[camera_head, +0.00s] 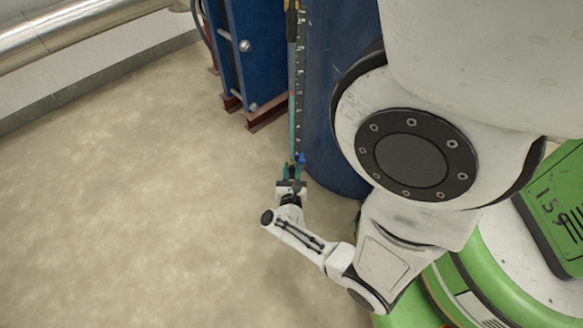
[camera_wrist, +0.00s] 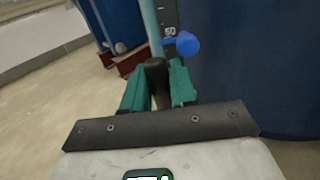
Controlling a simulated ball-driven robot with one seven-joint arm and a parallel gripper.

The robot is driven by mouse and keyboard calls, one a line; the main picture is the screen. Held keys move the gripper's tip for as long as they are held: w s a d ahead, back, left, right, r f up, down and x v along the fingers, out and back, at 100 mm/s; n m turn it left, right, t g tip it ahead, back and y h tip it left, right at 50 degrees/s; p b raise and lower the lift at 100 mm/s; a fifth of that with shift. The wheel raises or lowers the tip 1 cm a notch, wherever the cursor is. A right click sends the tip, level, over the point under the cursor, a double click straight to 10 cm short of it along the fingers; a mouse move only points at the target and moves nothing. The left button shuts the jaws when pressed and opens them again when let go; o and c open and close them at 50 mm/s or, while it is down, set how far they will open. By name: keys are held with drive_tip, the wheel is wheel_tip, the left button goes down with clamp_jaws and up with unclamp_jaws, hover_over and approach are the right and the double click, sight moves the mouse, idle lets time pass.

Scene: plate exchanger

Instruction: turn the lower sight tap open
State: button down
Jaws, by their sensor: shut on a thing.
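The sight glass (camera_head: 293,95) is a thin upright tube beside a dark marked scale, in front of a blue vessel. The lower sight tap is at its foot, mostly hidden by my gripper. My gripper (camera_head: 291,170) reaches it from below. In the wrist view, the teal fingers (camera_wrist: 158,75) are closed around a dark, rounded handle (camera_wrist: 156,68), which looks like the tap's lever. A bright blue knob (camera_wrist: 186,44) sticks out to the right just beyond the fingers; it also shows in the head view (camera_head: 301,158). How far the lever is turned cannot be told.
The blue vessel (camera_head: 340,110) stands close on the right of the tap. The blue plate frame (camera_head: 250,55) on red-brown feet is behind to the left. A black and orange fitting (camera_head: 291,6) is at the tube's upper end. The floor on the left is clear.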

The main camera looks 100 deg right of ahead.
drive_tip(key=c, duration=1)
unclamp_jaws()
drive_tip(key=shift+a, duration=0.1)
drive_tip(key=a, duration=0.3)
drive_tip(key=a+p, duration=0.1)
drive_tip(key=a, duration=0.3)
drive_tip(key=w+a+p, duration=0.1)
drive_tip(key=a, duration=0.2)
drive_tip(key=shift+a, duration=0.3)
